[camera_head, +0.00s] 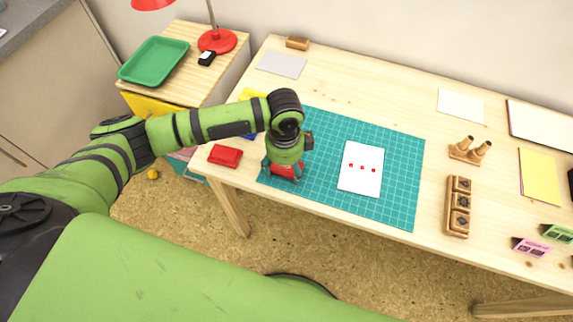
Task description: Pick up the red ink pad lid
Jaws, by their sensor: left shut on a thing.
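My left gripper (283,174) points down over the near left corner of the green cutting mat (404,185). It is shut on a red piece, the red ink pad lid (285,171), which is partly hidden by the fingers. I cannot tell whether the lid is clear of the mat. A second flat red piece of the ink pad (225,156) lies on the wood just left of the mat. My right gripper is not in view.
A white card (361,169) with red dots lies on the mat. Blue and yellow pieces (250,94) show partly behind my left arm. A wooden stamp holder (458,206) stands right of the mat. The table's front edge is close below the gripper.

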